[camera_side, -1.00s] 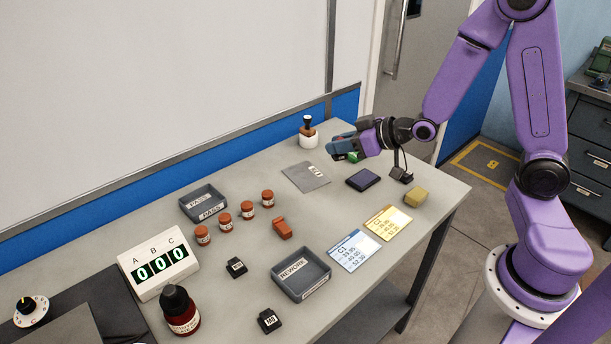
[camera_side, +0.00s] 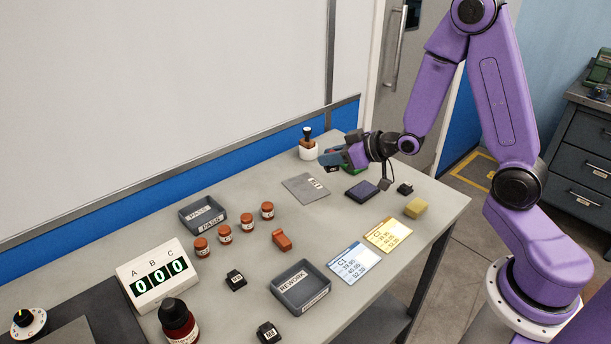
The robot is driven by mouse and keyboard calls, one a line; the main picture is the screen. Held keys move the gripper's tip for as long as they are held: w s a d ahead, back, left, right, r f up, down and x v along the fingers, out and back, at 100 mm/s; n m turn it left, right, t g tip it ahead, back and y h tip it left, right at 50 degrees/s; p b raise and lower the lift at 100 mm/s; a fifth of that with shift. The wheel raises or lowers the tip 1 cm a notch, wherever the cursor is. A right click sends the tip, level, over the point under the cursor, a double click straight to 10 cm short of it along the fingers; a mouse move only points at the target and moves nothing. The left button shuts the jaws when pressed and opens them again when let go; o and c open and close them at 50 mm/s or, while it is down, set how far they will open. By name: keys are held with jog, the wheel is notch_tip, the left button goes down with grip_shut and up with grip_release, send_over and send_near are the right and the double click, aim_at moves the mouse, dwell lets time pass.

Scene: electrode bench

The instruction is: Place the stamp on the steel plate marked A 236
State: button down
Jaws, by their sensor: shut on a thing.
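The grey steel plate (camera_side: 305,188) lies flat at the back of the bench and carries a small white label, too small to read. My gripper (camera_side: 331,158) is above the bench, just behind and to the right of the plate. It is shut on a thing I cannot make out. A green thing (camera_side: 350,170) shows beneath my gripper, partly hidden; I cannot tell if it is held or on the bench. A black-handled tool with a brown collar (camera_side: 307,138) stands upright in a white holder (camera_side: 308,152). I cannot tell which thing is the stamp.
A dark blue pad (camera_side: 361,191) lies right of the plate, with a black block (camera_side: 404,189) and a yellow block (camera_side: 416,208) beyond. Brown jars (camera_side: 247,222), a PASS tray (camera_side: 203,215) and a REWORK tray (camera_side: 302,289) stand nearer. Bare bench lies around the plate.

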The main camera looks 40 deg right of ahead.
jog(key=w+f, duration=0.2)
jog(key=w, duration=0.1)
jog(key=w+f, duration=0.6)
jog(key=shift+w, duration=0.25)
jog(key=shift+f, duration=1.5)
jog(key=c, duration=1)
grip_release()
jog(key=shift+f, duration=0.15)
jog(key=shift+o, duration=0.2)
